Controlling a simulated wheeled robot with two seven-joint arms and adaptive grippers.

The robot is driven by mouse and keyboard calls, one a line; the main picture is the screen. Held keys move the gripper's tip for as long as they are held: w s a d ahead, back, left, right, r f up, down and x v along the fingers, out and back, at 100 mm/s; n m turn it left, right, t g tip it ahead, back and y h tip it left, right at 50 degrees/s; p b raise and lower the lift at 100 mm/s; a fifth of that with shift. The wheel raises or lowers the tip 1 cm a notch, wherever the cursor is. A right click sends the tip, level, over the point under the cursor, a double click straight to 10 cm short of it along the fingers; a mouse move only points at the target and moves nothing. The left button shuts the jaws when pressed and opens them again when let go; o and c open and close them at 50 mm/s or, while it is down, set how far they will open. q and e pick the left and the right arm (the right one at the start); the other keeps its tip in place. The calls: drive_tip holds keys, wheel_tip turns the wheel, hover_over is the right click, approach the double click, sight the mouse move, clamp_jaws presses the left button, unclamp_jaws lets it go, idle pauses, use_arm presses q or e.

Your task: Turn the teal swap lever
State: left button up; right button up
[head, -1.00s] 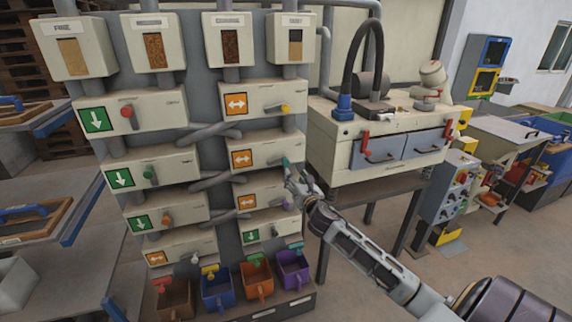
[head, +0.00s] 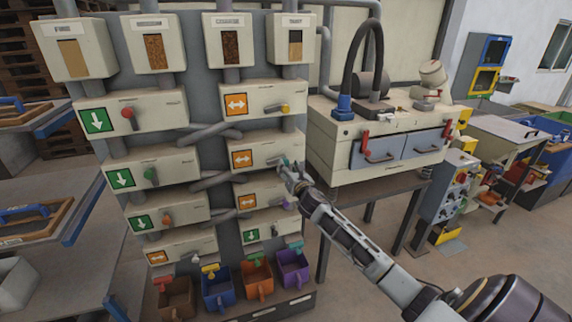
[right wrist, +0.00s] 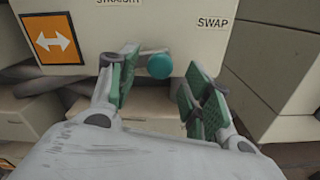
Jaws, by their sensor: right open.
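The teal swap lever (head: 284,160) is on the front of the second box down in the right column. In the right wrist view the teal lever (right wrist: 159,66) shows its round end between my fingers, nearer the left finger; I cannot tell whether it touches. That box carries an orange double-arrow sign (right wrist: 50,40) and the labels STRAIGHT and SWAP (right wrist: 213,22). My right gripper (head: 289,170) is open around the lever end; it also shows in the right wrist view (right wrist: 163,82). My left gripper is not in view.
Other valve boxes sit close above and below, with a yellow lever (head: 285,108) above and a purple lever (head: 289,204) below. Coloured bins (head: 217,290) stand under the columns. A cream cabinet (head: 340,160) is to the right.

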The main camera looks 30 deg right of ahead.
sight(286, 163)
drive_tip(key=shift+x, duration=1.8)
clamp_jaws()
